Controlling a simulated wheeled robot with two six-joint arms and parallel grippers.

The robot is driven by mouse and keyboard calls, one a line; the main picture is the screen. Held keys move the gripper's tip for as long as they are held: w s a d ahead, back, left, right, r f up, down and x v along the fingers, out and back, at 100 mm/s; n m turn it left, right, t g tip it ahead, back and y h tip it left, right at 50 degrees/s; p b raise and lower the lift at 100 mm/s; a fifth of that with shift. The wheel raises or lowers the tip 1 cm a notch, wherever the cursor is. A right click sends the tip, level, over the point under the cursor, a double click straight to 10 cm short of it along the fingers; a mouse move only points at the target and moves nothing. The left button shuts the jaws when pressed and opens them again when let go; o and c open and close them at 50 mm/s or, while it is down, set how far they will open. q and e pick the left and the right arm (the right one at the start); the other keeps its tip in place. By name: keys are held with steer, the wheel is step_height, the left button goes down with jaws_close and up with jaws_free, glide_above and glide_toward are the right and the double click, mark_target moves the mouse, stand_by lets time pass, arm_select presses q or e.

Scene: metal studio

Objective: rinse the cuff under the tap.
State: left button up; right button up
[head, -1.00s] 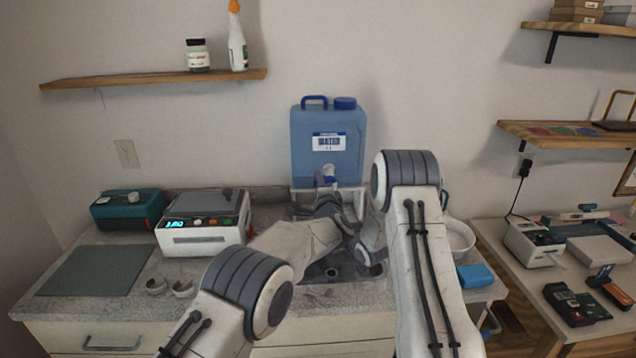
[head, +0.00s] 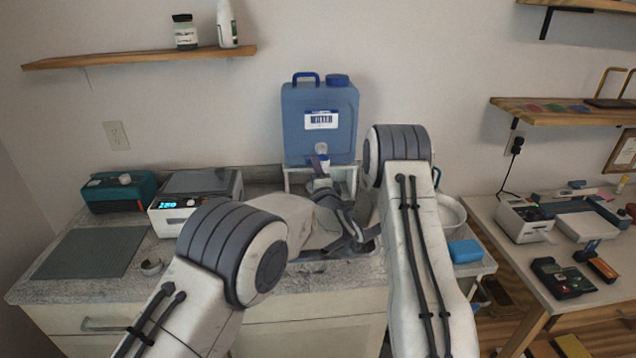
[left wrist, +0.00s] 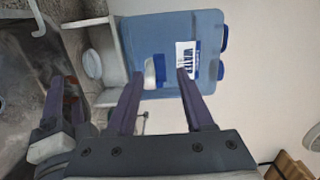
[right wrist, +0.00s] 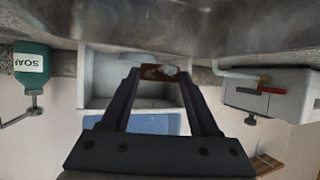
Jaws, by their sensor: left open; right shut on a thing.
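The blue water jug (head: 320,118) stands on a white stand behind the sink, its tap (head: 321,150) low on the front. My left gripper (head: 320,172) is open just before the tap. In the left wrist view, its fingers (left wrist: 161,82) point at the jug with the white and blue tap (left wrist: 154,72) between their tips in the picture; contact cannot be told. My right gripper (right wrist: 158,76) is shut on a small reddish-brown piece, seemingly the cuff (right wrist: 160,72). In the left wrist view, the right gripper (left wrist: 66,98) is lower, over the sink area.
Another grey ring (head: 151,267) lies on the counter beside a dark mat (head: 88,253). A white device (head: 190,205) and a teal box (head: 119,191) stand behind. A white bowl (head: 452,214) and blue sponge (head: 465,251) are at the right. My arms hide much of the sink.

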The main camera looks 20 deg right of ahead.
arm_select(q)
steer(key=v, duration=0.5)
steer(key=shift+s+a, duration=0.1)
steer(key=shift+s, duration=0.25)
steer(key=shift+w, duration=0.15)
stand_by(2.3)
steer(key=shift+w+a+m+g+h, duration=0.95)
steer(key=shift+a+m+g+h, duration=0.45)
steer(key=shift+a+m+h, duration=1.25)
steer(key=shift+n+h, duration=0.35)
steer(key=shift+h, duration=0.2)
steer(key=x, duration=1.2)
steer(key=shift+d+f, duration=0.15)
steer(key=shift+d, duration=0.4)
jaws_close()
